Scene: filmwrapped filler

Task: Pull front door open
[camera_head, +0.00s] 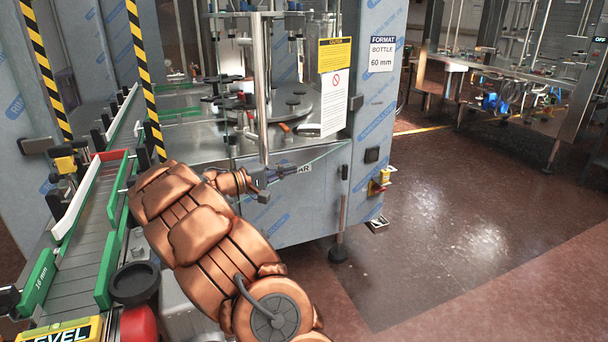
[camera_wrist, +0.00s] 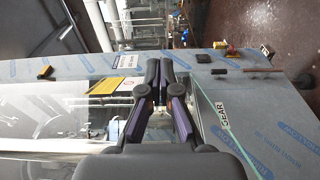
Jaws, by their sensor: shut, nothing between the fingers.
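The front door (camera_head: 318,157) is a clear glass panel on the blue-wrapped machine, with a greenish lower edge. It appears closed, though its full outline is hard to make out. It bears a yellow caution sign (camera_head: 337,55) and a white notice. My gripper (camera_head: 290,172) is in front of the machine near the door's lower edge, beside a partly hidden label. In the wrist view my gripper (camera_wrist: 160,76) has its fingers together and empty, pointing toward the sign side. Contact with the door cannot be told. No door handle can be clearly identified.
A conveyor (camera_head: 85,225) with green and white rails runs along the left, beside striped posts. A yellow-and-red switch (camera_head: 379,182) and a small black block (camera_head: 371,155) sit on the machine's right panel. Open brown floor (camera_head: 455,235) lies to the right.

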